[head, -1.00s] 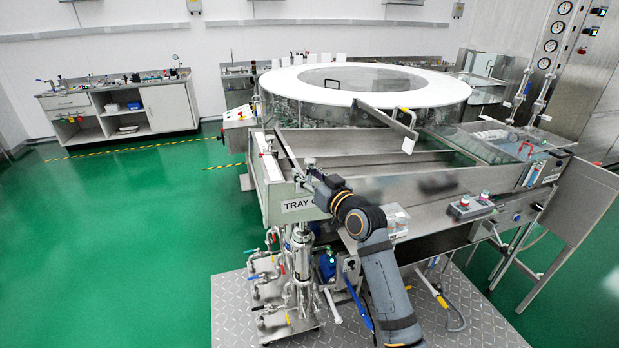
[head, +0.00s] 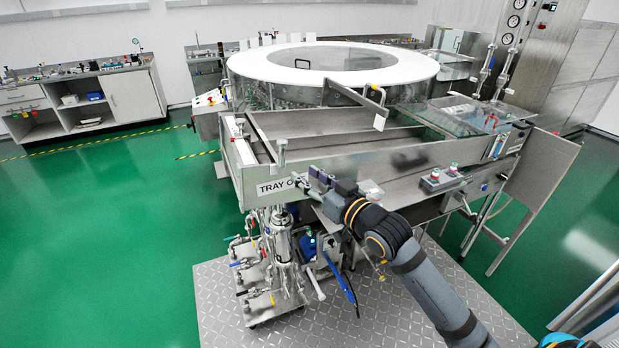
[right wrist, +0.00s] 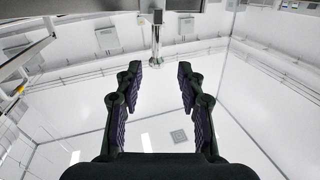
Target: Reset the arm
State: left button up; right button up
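My right gripper (head: 311,178) is at the front corner of the washer's tray section, just right of the "TRAY" label (head: 275,187). In the right wrist view its two dark fingers (right wrist: 157,85) are spread wide with nothing between their pads. A short metal post (right wrist: 156,45) shows beyond the fingertips. An upright metal post (head: 281,155) stands on the tray section's corner, left of the gripper. Whether the gripper touches the tray section cannot be told. My right arm reaches in from the lower right. My left gripper is not in view.
The rotary washer with its white ring top (head: 420,68) stands behind the arm. A control box with red buttons (head: 441,177) is right of the gripper. Pipes and valves (head: 281,250) stand below the label. Green floor (head: 110,220) is free at left.

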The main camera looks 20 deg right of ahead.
jog(key=s+f+g+h, duration=0.2)
jog(key=s+f+g, duration=0.1)
jog(key=f, duration=0.4)
jog(key=s+f+g+h, duration=0.1)
jog(key=s+f+g, duration=0.15)
jog(key=f, duration=0.45)
jog(key=s+d+f+m+g+h, duration=0.1)
jog(key=s+d+f+g+h, duration=0.25)
jog(key=s+f+g, duration=0.95)
jog(key=s+d+f+t, duration=0.1)
jog(key=s+f, duration=0.2)
jog(key=f, duration=0.6)
jog(key=s+d+f+t, duration=0.1)
jog(key=s+f, duration=0.2)
jog(key=f, duration=0.7)
jog(key=s+d+f+t, duration=0.1)
jog(key=s+f+t, duration=0.15)
jog(key=f, duration=0.65)
jog(key=s+f+g, duration=0.2)
jog(key=s+f, duration=1.3)
jog(key=s, duration=0.3)
jog(key=shift+s+d+f+m, duration=0.25)
jog(key=shift+d+f+m, duration=0.15)
jog(key=shift+d, duration=0.05)
jog(key=shift+y, duration=0.25)
